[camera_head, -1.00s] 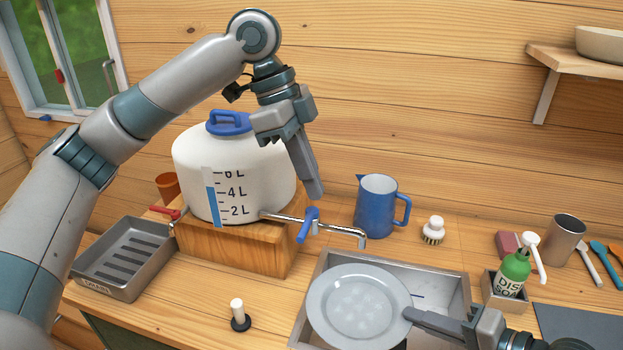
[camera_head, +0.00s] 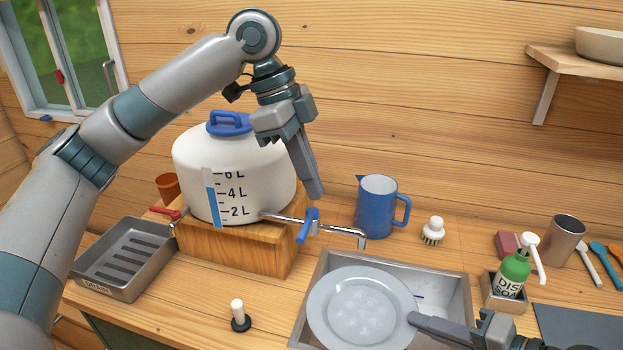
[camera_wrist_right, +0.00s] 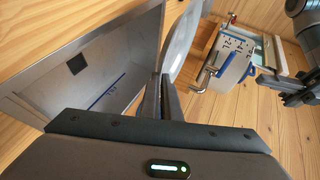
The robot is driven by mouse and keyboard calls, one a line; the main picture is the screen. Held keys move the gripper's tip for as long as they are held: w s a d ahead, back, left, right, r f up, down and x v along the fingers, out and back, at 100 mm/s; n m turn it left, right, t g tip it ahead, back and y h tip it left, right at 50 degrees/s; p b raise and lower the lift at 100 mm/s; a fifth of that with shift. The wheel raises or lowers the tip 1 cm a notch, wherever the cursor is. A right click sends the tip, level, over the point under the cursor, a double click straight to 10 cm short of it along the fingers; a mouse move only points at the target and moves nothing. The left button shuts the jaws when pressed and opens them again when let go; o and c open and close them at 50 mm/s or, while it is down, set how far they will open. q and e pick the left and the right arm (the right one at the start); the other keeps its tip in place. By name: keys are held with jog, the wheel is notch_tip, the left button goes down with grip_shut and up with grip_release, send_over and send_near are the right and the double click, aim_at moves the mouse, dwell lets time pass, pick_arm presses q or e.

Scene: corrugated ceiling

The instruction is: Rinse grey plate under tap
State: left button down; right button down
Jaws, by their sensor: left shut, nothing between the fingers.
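The grey plate (camera_head: 330,325) is held over the sink (camera_head: 455,290), its face turned up, with pale patches in its middle. My right gripper (camera_head: 418,321) is shut on the plate's right rim. In the right wrist view the plate (camera_wrist_right: 181,40) shows edge-on at the fingers (camera_wrist_right: 165,92). The metal tap (camera_head: 345,231) with a blue lever (camera_head: 307,226) runs from the white water tank (camera_head: 240,165); its spout is above the plate's far edge. I see no water stream. My left gripper (camera_head: 316,194) is shut and empty, above the lever and apart from it.
A blue jug (camera_head: 376,207) and a brush (camera_head: 433,231) stand behind the sink. A green soap bottle (camera_head: 514,270) is to its right. A grey drain tray (camera_head: 125,262) is at the left.

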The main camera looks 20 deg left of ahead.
jog(key=shift+s+d+r, duration=0.3)
jog(key=shift+s+r, duration=0.35)
jog(key=shift+s, duration=0.1)
jog(key=shift+s+d+r, duration=0.25)
jog(key=shift+s+r, duration=0.35)
jog(key=shift+s, duration=0.1)
jog(key=shift+s, duration=0.1)
dwell(0.4)
